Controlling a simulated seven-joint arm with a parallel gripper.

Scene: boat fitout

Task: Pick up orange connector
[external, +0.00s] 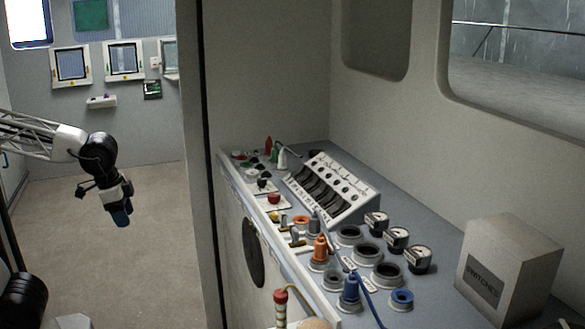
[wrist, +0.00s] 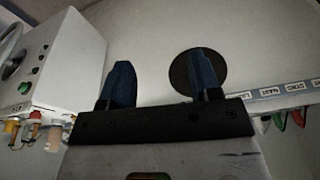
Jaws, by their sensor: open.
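The orange connector (external: 320,248) stands upright in a grey round socket near the front edge of the console, in the external view. My gripper (external: 121,217) is at the left, over the open floor and well apart from the console. In the wrist view my gripper (wrist: 162,85) shows two blue fingers spread apart with nothing between them. A small orange part (wrist: 36,130) shows at the lower left of the wrist view; I cannot tell whether it is the connector.
A blue connector (external: 350,289) with a blue cable stands close to the orange one. Empty sockets (external: 368,253), gauges (external: 397,238), a switch panel (external: 331,188) and a "SWITCHES" box (external: 509,268) fill the console. A wall edge (external: 194,150) stands behind the console's left end.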

